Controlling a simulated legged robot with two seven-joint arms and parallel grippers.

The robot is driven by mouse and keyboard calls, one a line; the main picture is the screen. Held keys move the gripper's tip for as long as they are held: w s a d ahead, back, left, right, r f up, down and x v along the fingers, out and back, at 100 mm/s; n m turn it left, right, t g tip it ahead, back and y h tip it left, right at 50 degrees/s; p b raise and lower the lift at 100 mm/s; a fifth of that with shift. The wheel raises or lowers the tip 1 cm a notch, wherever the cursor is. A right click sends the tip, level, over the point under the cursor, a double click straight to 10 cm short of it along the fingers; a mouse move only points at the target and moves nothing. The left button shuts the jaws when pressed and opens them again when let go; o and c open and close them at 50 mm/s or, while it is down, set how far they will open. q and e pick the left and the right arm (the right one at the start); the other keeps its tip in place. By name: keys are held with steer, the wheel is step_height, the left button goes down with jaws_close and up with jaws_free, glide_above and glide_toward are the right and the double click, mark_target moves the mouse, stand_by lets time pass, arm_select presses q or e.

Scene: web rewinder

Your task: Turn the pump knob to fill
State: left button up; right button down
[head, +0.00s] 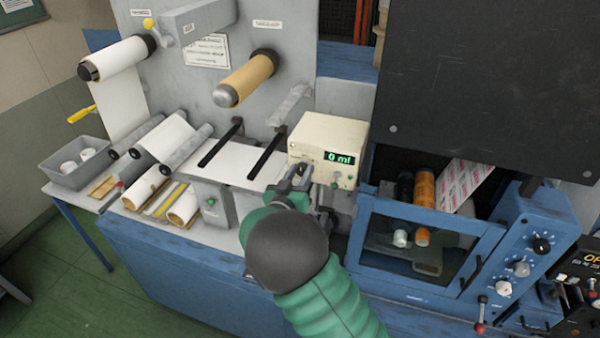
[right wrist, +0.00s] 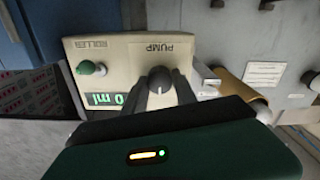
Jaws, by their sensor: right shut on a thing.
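The pump box (head: 328,134) is a cream-coloured unit with a green display (head: 339,158) that reads 0 ml. It also shows in the right wrist view (right wrist: 115,60), upside down, with the labels PUMP and ROLLER. The pump knob (right wrist: 160,80) is grey and sits below the PUMP label in that view. My right gripper (head: 300,178) is at the front of the box. In the right wrist view its two fingers (right wrist: 161,90) are shut on the knob, one on each side. A green roller knob (right wrist: 87,68) sits beside the display. My left gripper is not in view.
A blue cabinet with a clear window (head: 415,243) stands right of the box, with several knobs (head: 541,245) on its panel. White rolls (head: 147,186) and a grey bin (head: 77,165) lie to the left. A dark panel (head: 490,80) overhangs the right side.

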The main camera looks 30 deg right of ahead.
steer(key=shift+f+m+b, duration=0.2)
steer(key=shift+m+b, duration=0.2)
steer(key=shift+b, duration=0.5)
steer(key=m+b, duration=0.6)
steer(key=b, duration=0.2)
steer(key=shift+f, duration=0.15)
steer(key=shift+r+m+b, duration=0.2)
steer(key=shift+m+b, duration=0.9)
steer(key=shift+b, duration=0.2)
steer(key=c, duration=1)
jaws_free()
steer(key=shift+r, duration=0.1)
